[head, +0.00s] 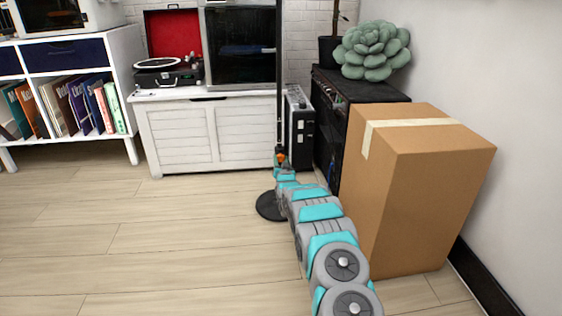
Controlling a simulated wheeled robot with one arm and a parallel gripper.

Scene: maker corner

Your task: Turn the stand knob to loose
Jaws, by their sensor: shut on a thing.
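The stand has a thin upright black pole (279,90) and a round black base (266,207) on the wooden floor. A small orange part, which looks like the stand knob (282,156), shows low on the pole. My gripper (281,163) is at the orange part and appears shut on it. The gripper is small and far off, so its fingers and the knob's turned position cannot be made out. My grey and teal arm hides the right side of the base.
A tall cardboard box (425,200) stands close to the right of my arm. Behind the stand are a white chest (180,135), a black and silver case (299,130) and a black cabinet (340,125). The floor to the left is clear.

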